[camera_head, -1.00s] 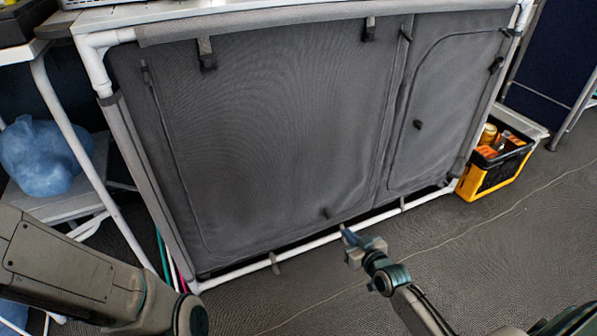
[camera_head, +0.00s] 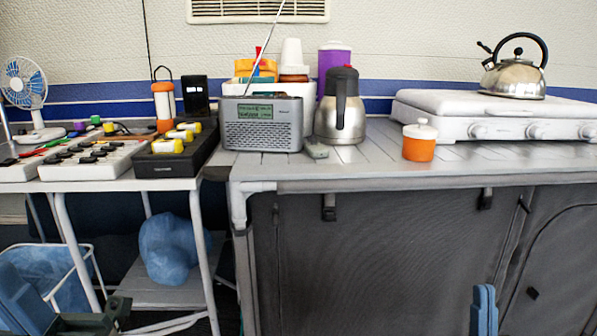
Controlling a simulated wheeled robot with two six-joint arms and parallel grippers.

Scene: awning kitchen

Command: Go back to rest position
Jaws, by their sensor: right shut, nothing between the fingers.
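My right gripper (camera_head: 484,308) shows at the bottom right in the head view, in front of the grey fabric cabinet. Its blue fingers are together, point up and hold nothing. At the lower left edge, a dark part that looks like my left arm shows at the bottom of the picture. I cannot make out its fingertips or what is between them.
A grey-topped counter (camera_head: 350,165) carries a radio (camera_head: 262,124), a steel jug (camera_head: 341,118), an orange jar (camera_head: 419,142) and a stove (camera_head: 480,118) with a kettle (camera_head: 515,78). A side table at left holds a fan (camera_head: 25,85) and switch boxes. A blue bag (camera_head: 172,250) sits below.

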